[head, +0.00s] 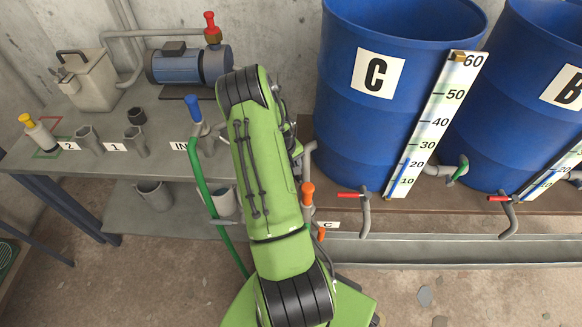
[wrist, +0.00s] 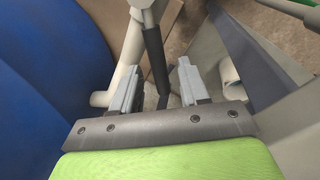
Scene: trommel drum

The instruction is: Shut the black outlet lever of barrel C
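Barrel C (head: 390,120) is the blue drum with a "C" label, right of my arm in the head view. Its blue side also fills the left of the wrist view (wrist: 50,70). The black outlet lever (wrist: 154,58) shows in the wrist view, hanging down from a grey pipe fitting (wrist: 142,5). My gripper (wrist: 156,78) is open, with one finger on each side of the lever's lower part; I see gaps between the lever and both fingers. In the head view my green arm hides the gripper and the black lever.
Red-handled taps (head: 350,194) stick out below the barrels. An orange-handled fitting (head: 307,193) stands just right of my arm. A grey bench (head: 100,160) with cups and a blue pump (head: 185,65) is at left. A grey trough (head: 450,249) runs below the barrels.

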